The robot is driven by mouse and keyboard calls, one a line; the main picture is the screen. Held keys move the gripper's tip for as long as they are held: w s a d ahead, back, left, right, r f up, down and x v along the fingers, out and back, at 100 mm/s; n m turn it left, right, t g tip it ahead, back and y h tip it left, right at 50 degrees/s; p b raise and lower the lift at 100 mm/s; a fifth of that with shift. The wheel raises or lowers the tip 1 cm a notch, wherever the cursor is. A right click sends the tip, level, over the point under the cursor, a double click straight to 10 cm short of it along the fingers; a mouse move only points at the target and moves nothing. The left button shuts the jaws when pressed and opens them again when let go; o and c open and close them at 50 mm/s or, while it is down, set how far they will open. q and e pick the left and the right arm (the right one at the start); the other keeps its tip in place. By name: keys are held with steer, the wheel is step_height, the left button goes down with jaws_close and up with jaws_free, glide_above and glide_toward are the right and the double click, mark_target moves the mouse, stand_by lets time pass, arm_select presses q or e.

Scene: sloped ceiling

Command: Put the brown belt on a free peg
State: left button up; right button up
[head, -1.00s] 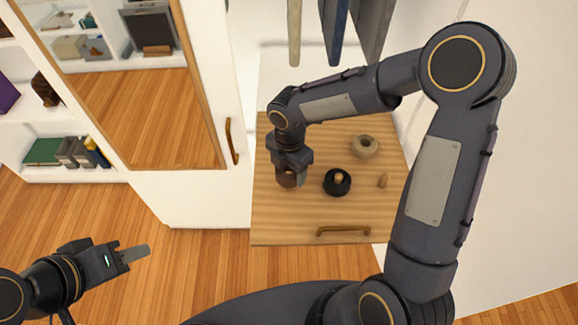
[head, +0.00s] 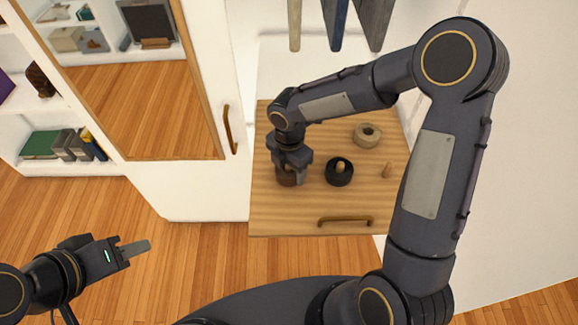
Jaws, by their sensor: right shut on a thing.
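The brown belt (head: 287,178) is a dark roll in my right gripper (head: 289,168), which is shut on it over the left part of the wooden board (head: 320,205). I cannot tell whether the belt touches the board or whether a peg is under it. A bare peg (head: 387,171) stands at the board's right side. A black belt roll (head: 339,173) sits around a peg near the middle. A tan belt roll (head: 367,134) sits further back. My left gripper (head: 138,249) is over the floor at lower left, empty; its jaw opening is not clear.
The board has a bar handle (head: 345,221) at its front edge. A white mirrored door (head: 185,185) with a wooden handle (head: 229,130) stands to the left. Several hanging garments (head: 375,20) are above the board. Shelves (head: 40,170) are at far left.

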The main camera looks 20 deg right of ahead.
steer(key=o, duration=1.1)
step_height(320, 180, up, 8)
steer(key=shift+f+p, duration=0.1)
steer(key=shift+p, duration=0.6)
steer(key=shift+s+d+r, duration=0.1)
steer(key=shift+d+r, duration=0.05)
steer(key=shift+r, duration=0.2)
steer(key=s+d+r+m+t+y+p, duration=0.1)
steer(key=s+d+r+m+t+p, duration=0.1)
steer(key=s+r+m, duration=0.4)
steer(key=s+d+r+m+t+y+p, duration=0.1)
steer(key=s+d+r+m+p, duration=0.2)
steer(key=s+m, duration=0.4)
steer(key=s+d+r+m+t+y+p, duration=0.1)
steer(key=s+r+m, duration=0.5)
steer(key=m, duration=0.7)
steer(key=shift+s+d+r+t+y+p, duration=0.2)
steer(key=shift+d+r+t+p, duration=0.2)
steer(key=shift+d+r+p, duration=0.25)
steer(key=shift+s+d+r+t+y+p, duration=0.2)
steer(key=shift+d+r+t+p, duration=0.25)
steer(key=shift+r+p, duration=0.3)
